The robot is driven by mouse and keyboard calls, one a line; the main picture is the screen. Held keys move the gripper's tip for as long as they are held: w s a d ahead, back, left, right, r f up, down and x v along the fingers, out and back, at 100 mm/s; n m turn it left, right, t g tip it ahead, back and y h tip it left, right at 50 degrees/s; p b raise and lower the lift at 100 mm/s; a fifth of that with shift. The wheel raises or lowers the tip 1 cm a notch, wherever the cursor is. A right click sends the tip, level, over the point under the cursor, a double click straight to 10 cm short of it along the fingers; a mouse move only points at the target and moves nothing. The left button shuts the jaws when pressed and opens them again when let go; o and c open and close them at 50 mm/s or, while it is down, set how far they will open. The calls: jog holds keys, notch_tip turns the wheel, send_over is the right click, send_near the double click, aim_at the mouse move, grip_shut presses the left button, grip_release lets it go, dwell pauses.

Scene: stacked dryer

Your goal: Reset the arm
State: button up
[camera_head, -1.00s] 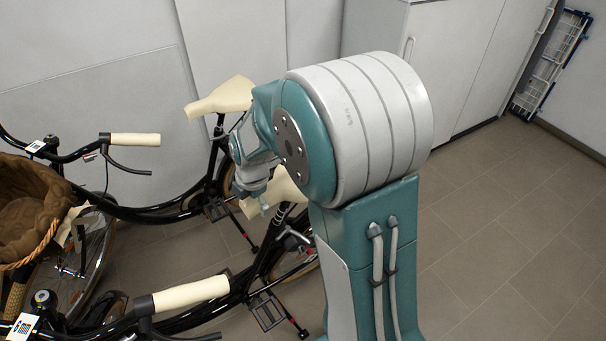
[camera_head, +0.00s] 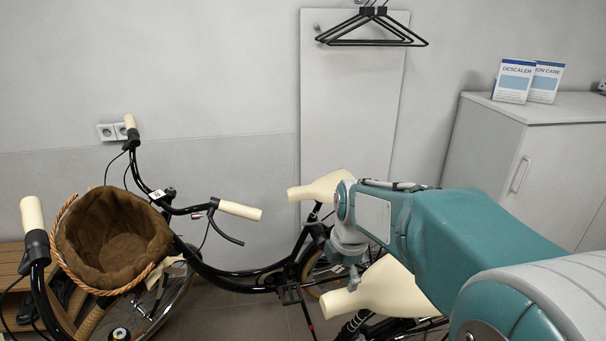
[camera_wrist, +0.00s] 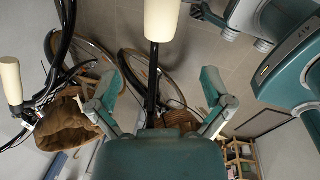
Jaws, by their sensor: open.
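My arm (camera_head: 455,235) reaches in from the lower right of the head view, extended to the left. Its wrist end (camera_head: 348,240) points downward, between the cream saddles of two bicycles. In the wrist view my gripper (camera_wrist: 160,108) is open, with its two fingers spread wide apart. No object is held between them. In the head view the fingers are small and partly lost against the bicycles.
A bicycle with a brown-lined basket (camera_head: 115,240) stands at the left. Cream saddles (camera_head: 318,188) (camera_head: 382,290) are close to my wrist. Black hangers (camera_head: 370,30) hang on a wall panel. A grey cabinet (camera_head: 530,160) with two boxes on top stands at right.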

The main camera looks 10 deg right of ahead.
jog(key=s+r+m+t, duration=0.2)
jog(key=s+m, duration=0.7)
jog(key=m, duration=0.1)
jog(key=s+a+r+m+t, duration=0.1)
jog(key=s+r+m, duration=0.2)
jog(key=s+m, duration=0.6)
jog(key=shift+s+r+m+t, duration=0.3)
jog(key=shift+s+m+t, duration=0.1)
jog(key=shift+m, duration=0.6)
